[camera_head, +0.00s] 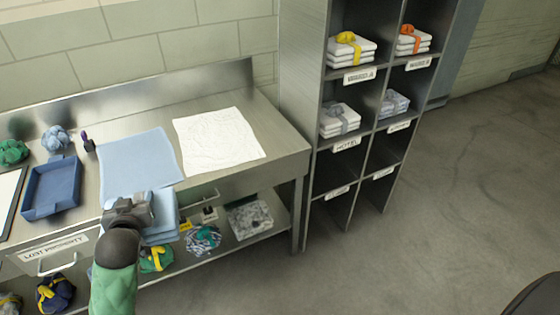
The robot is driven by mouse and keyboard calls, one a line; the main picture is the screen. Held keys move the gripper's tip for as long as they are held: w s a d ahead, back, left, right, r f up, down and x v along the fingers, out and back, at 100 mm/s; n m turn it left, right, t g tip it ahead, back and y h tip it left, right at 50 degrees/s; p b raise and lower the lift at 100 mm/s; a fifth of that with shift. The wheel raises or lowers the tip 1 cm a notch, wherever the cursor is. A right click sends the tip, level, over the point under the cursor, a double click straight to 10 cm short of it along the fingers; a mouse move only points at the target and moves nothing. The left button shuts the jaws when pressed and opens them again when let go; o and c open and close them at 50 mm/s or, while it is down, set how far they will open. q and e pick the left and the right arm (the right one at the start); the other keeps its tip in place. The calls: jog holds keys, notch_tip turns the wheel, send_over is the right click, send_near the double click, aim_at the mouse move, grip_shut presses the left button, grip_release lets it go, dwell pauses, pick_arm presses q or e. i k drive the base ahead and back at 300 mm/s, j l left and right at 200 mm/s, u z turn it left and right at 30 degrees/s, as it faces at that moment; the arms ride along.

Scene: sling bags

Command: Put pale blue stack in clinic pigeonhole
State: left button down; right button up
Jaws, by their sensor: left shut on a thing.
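My left gripper (143,212) is shut on a pale blue folded stack (163,228) and holds it near the front edge of the steel table. The gripper and wrist hide part of the stack. A grey pigeonhole unit (297,80) stands right of the table. Its labels include "WARD A" (360,76), "WARD B" (418,64) and "HOTEL" (346,145). The other labels are too small to read, so I cannot tell which one says clinic. The upper and middle compartments hold folded stacks; the lower compartments (335,167) look empty. My right gripper is out of view.
A pale blue cloth (138,155) and a white cloth (218,140) lie flat on the table (255,100). A blue tray (52,187) and tied bundles (56,138) are at the left. The lower shelf holds bundles (203,239). Floor (430,230) right of the table is clear.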

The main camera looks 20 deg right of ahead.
aim_at(324, 174)
jog(key=l+u, duration=0.1)
jog(key=l, duration=1)
jog(key=l+u, duration=0.1)
jog(key=l, duration=1)
jog(key=k+l, duration=0.1)
jog(key=l, duration=0.95)
jog(key=l+u, duration=0.15)
jog(key=l, duration=0.95)
jog(key=k, duration=0.05)
